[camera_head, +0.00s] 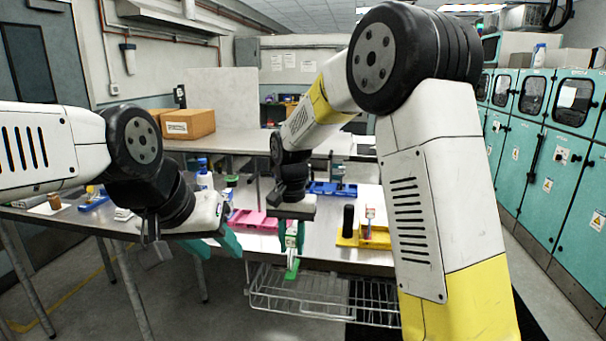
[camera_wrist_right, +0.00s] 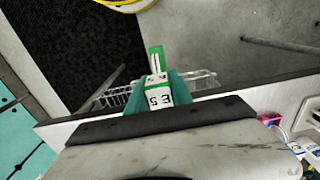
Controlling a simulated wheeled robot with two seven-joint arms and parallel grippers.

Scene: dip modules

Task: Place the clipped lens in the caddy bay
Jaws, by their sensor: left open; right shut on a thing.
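My right gripper (camera_head: 291,236) is shut on the clipped lens, a white piece with a green clip end (camera_head: 292,268). It hangs in front of the table's front edge, above a wire basket. In the right wrist view the teal fingers (camera_wrist_right: 156,96) flank the white piece (camera_wrist_right: 158,98), marked "E5", with green beyond it. My left gripper (camera_head: 212,246) is open and empty, left of the right one at the table's front edge. A yellow caddy (camera_head: 372,243) sits on the table to the right, holding a dark upright cylinder. I cannot tell which bay is meant.
A pink tray (camera_head: 252,221) lies behind the grippers, with a blue tray (camera_head: 330,188) further back. A white bottle with a blue cap (camera_head: 204,177) stands left. The wire basket (camera_head: 325,297) is below the table edge. Bare tabletop (camera_head: 325,228) shows left of the caddy.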

